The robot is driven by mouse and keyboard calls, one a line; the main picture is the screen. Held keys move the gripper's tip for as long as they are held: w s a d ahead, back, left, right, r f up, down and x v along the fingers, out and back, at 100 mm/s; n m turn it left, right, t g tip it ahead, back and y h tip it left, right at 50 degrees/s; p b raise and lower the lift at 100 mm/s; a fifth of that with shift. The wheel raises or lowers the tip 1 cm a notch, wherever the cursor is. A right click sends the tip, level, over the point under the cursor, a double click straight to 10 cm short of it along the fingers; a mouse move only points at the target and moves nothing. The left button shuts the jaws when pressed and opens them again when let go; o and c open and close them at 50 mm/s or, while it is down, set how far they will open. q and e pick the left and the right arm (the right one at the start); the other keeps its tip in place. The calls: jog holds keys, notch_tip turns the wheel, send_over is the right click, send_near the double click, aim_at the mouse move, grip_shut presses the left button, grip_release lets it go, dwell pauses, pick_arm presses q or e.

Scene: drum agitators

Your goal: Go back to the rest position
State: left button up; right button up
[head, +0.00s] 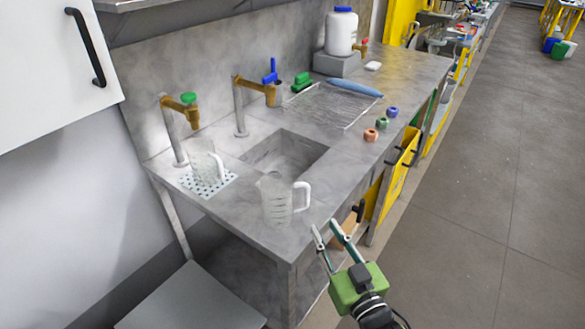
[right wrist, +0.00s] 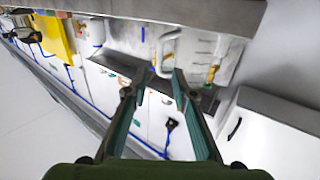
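My right gripper (head: 325,227) is in front of the counter's near right corner, beside the clear measuring jug with a handle (head: 275,203). Its two fingers are spread with nothing between them. In the right wrist view the gripper (right wrist: 158,74) is also open, and the jug (right wrist: 205,50) shows beyond the fingertips. The jug stands upright on the counter, apart from the fingers. My left gripper is in neither view.
A white bottle (head: 341,32) stands farther back.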

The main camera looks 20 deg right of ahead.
jog(key=s+f+g+h, duration=0.1)
jog(key=s+f+g, duration=0.55)
jog(key=f, duration=0.35)
jog(key=s+f+n+g, duration=0.1)
jog(key=s+f+g, duration=0.25)
jog(key=s, duration=0.45)
jog(key=s+f+g, duration=0.2)
jog(key=s+g, duration=0.3)
jog(key=s, duration=0.2)
notch_tip(320, 180, down, 28)
jog(key=s+r, duration=0.1)
jog(key=s, duration=0.2)
jog(key=s+d+f+g, duration=0.2)
jog(key=s+f, duration=1.3)
jog(key=s, duration=0.1)
jog(key=shift+d+n, duration=0.3)
jog(key=shift+d, duration=0.1)
